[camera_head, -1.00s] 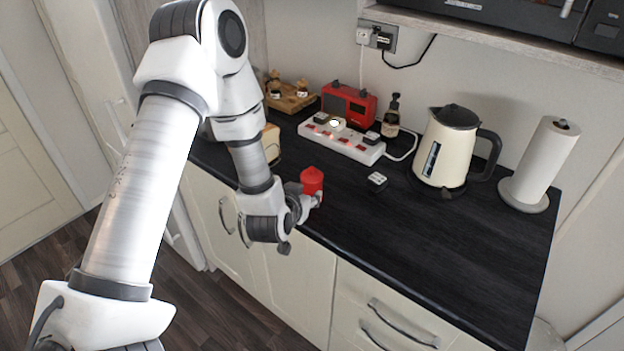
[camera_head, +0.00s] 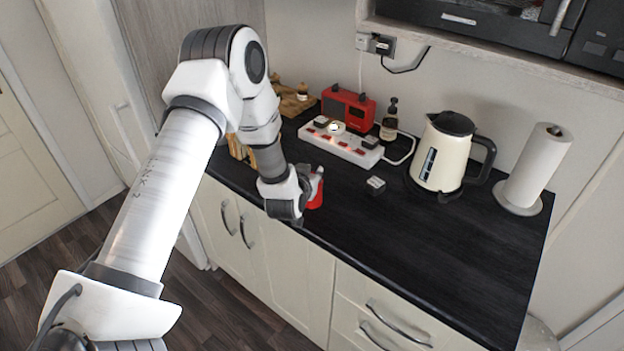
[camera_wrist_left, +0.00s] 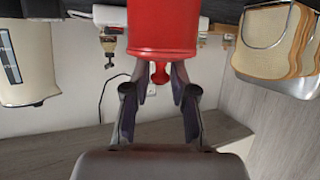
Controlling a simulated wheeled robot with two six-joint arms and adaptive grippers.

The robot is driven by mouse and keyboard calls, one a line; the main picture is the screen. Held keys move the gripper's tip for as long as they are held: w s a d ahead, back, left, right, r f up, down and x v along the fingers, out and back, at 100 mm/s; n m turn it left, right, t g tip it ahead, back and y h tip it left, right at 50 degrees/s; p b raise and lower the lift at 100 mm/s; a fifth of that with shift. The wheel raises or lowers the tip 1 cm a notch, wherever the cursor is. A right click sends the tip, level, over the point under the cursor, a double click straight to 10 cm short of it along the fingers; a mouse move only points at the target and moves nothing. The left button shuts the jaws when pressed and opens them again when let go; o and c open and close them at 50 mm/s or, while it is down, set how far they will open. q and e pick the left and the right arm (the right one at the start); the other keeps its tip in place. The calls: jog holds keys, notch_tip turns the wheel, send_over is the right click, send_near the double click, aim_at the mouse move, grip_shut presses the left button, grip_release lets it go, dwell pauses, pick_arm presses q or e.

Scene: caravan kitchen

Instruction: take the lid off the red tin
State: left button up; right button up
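The red tin (camera_head: 316,197) stands near the front edge of the dark worktop, partly hidden behind my left gripper in the head view. In the left wrist view, which shows the scene upside down, the tin (camera_wrist_left: 162,28) is at the top centre and its lid has a small red knob (camera_wrist_left: 160,74). My left gripper (camera_head: 318,176) is at the top of the tin. In the wrist view its two fingers (camera_wrist_left: 162,82) are apart, one on each side of the knob, with gaps showing. My right gripper is not in view.
A white power strip (camera_head: 340,144), red radio (camera_head: 348,108) and dark bottle (camera_head: 389,120) stand behind the tin. A small block (camera_head: 375,186), cream kettle (camera_head: 440,160) and paper roll (camera_head: 536,170) are to the right. Bread slices in a rack (camera_wrist_left: 272,40) stand close by. The front right worktop is clear.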

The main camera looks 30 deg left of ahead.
pick_arm(q)
grip_shut()
